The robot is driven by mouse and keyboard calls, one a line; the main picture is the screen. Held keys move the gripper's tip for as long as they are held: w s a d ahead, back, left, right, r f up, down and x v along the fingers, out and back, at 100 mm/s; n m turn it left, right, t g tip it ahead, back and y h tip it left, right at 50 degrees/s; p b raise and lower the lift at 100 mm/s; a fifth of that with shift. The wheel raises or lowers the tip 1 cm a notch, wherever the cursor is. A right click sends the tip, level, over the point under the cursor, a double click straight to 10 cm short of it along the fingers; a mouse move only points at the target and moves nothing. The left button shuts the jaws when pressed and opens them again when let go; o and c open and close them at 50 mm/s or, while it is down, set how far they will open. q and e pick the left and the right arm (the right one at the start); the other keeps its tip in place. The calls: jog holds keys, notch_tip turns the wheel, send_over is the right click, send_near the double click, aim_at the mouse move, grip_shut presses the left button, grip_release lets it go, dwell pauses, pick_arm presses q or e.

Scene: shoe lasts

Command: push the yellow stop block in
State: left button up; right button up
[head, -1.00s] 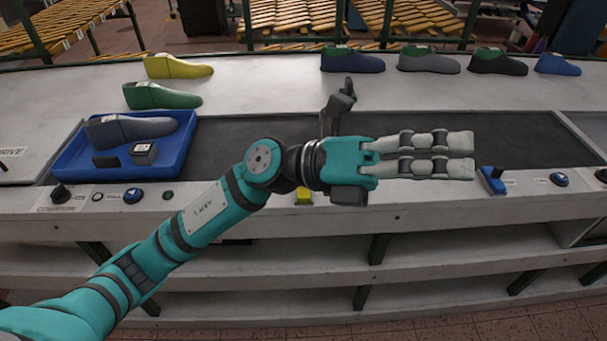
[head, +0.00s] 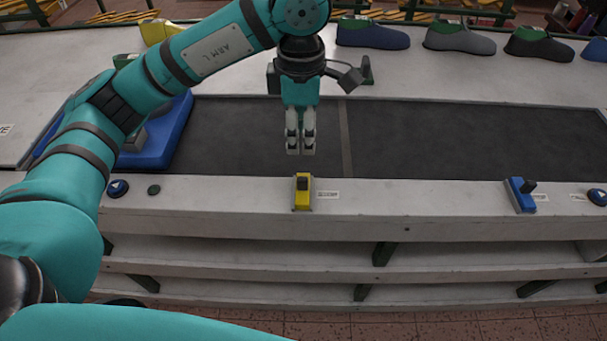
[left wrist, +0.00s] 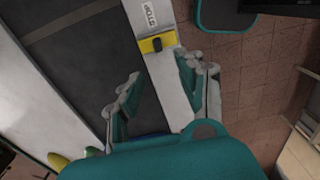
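The yellow stop block (head: 302,196), with a dark piece on top, sits on the conveyor's white front rail (head: 420,196). In the left wrist view the stop block (left wrist: 152,45) lies beside a label reading STOP (left wrist: 149,14). My left gripper (head: 300,148) points down over the dark belt, just behind the block in the head view, apart from it. In the left wrist view its fingers (left wrist: 160,92) stand wide apart with nothing between them, and the block is beyond the fingertips. My right gripper is not in view.
A blue slide block (head: 521,196) and a blue button (head: 597,197) sit further right on the rail. A blue tray (head: 174,145) is at left, partly behind my arm. Shoe lasts (head: 372,35) stand along the back. The belt (head: 450,140) at right is clear.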

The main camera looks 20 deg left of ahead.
pick_arm(q)
send_near(303, 178)
jog(key=shift+s+f, duration=0.15)
jog(key=shift+s, duration=0.1)
notch_tip(303, 178, down, 7)
jog(key=shift+p, duration=0.85)
notch_tip(303, 178, down, 2)
jog(key=shift+w+f, duration=0.1)
jog(key=shift+w, duration=0.05)
jog(key=shift+f, duration=0.45)
grip_shut()
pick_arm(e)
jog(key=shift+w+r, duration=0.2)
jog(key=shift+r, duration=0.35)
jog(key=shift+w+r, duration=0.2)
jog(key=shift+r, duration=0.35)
